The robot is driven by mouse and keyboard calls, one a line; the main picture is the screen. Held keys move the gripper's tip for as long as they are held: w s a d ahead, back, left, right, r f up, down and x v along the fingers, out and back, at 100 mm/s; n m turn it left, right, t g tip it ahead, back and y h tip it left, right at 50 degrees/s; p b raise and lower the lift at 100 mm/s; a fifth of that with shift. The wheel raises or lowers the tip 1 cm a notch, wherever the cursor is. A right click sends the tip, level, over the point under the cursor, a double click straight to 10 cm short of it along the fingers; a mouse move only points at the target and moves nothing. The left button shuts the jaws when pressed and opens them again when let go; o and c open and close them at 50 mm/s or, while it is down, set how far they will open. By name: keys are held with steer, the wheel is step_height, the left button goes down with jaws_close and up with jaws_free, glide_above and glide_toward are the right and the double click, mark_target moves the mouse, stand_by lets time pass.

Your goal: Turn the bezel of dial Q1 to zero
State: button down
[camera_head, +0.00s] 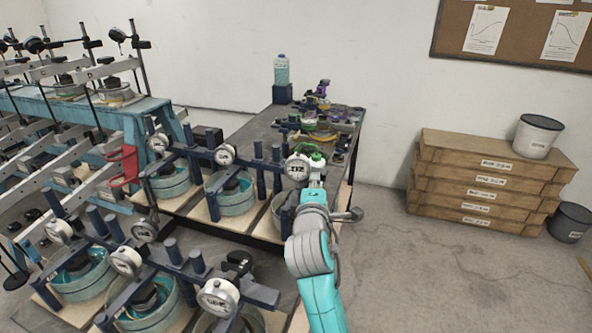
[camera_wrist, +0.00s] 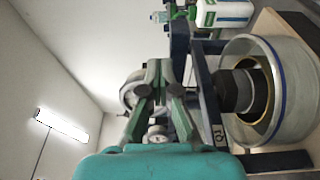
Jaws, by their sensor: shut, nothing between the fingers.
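In the head view a round white dial (camera_head: 297,167) stands on a dark blue frame just left of my gripper (camera_head: 316,160). I cannot read its pointer. In the wrist view my gripper (camera_wrist: 158,68) is shut and empty, its green fingertips together. A round pale dial (camera_wrist: 128,92) lies partly behind the left finger, and a smaller dial face (camera_wrist: 158,134) shows between the fingers. I cannot tell whether the fingers touch either. A small tag on the blue frame (camera_wrist: 217,130) looks like Q1, but it is too small to be sure.
Several similar dials on blue frames over round cells fill the left and front, including one dial (camera_head: 225,154) close by. A bench (camera_head: 254,138) holds a bottle (camera_head: 281,70) and small tools. Stacked wooden crates (camera_head: 470,183) stand right. The floor between is clear.

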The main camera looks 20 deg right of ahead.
steer(key=shift+d+r, duration=0.1)
steer(key=shift+r, duration=0.9)
steer(key=shift+a+r, duration=0.2)
steer(key=shift+r, duration=0.75)
stand_by(0.3)
steer(key=shift+s+d+r, duration=0.15)
steer(key=shift+d, duration=0.15)
steer(key=shift+v, duration=2.95)
steer(key=w+f, duration=0.1)
steer(key=w+d+f, duration=0.1)
steer(key=w, duration=0.1)
steer(key=w+f, duration=0.2)
steer(key=shift+d+f, duration=0.1)
steer(key=shift+d, duration=0.15)
steer(key=shift+w+d, duration=0.1)
steer(key=shift+w, duration=0.15)
